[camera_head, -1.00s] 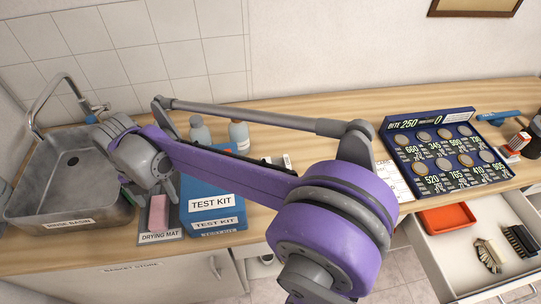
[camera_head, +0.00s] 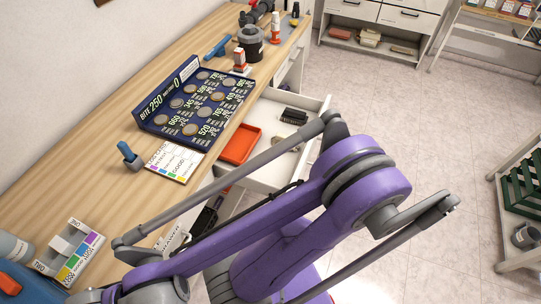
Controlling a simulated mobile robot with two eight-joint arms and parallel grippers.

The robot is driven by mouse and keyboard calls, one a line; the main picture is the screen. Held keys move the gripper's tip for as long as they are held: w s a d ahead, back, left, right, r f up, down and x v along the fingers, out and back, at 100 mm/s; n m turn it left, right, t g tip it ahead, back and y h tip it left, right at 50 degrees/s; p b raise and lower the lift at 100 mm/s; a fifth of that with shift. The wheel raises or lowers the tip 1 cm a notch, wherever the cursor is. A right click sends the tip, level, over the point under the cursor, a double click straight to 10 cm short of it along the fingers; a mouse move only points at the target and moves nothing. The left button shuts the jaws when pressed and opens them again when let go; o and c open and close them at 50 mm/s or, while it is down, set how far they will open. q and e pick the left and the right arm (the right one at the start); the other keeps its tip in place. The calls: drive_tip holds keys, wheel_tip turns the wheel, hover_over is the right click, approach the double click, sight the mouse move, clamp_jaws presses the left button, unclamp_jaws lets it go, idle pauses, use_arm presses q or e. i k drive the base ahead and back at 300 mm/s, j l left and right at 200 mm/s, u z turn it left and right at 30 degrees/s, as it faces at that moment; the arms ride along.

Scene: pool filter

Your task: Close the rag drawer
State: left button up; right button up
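A white drawer (camera_head: 312,104) stands pulled out from the front of the wooden counter. An orange tray (camera_head: 240,144) and dark and pale brushes (camera_head: 293,116) lie in it. I see no rag in it and cannot read a label on it, so I cannot tell whether it is the rag drawer. My purple arm crosses in front of the drawer's near part and hides some of it. Neither gripper shows; the visible arm runs out toward the lower left.
On the counter stand a blue coin board (camera_head: 196,100), a colour card (camera_head: 172,160), a dark pot (camera_head: 250,42) and a white test block (camera_head: 70,250). Dark, red and blue items (camera_head: 208,215) show below the counter, partly covered. White cabinets (camera_head: 385,30) stand far off; tiled floor (camera_head: 430,120) is clear at right.

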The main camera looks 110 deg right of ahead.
sight(265, 114)
drive_tip(key=z, duration=3.35)
drive_tip(key=k+l+z, duration=0.15)
drive_tip(key=z, duration=0.2)
drive_tip(key=k+l+z, duration=0.3)
drive_tip(key=i+j, duration=0.7)
drive_tip(key=i+j+u, duration=0.05)
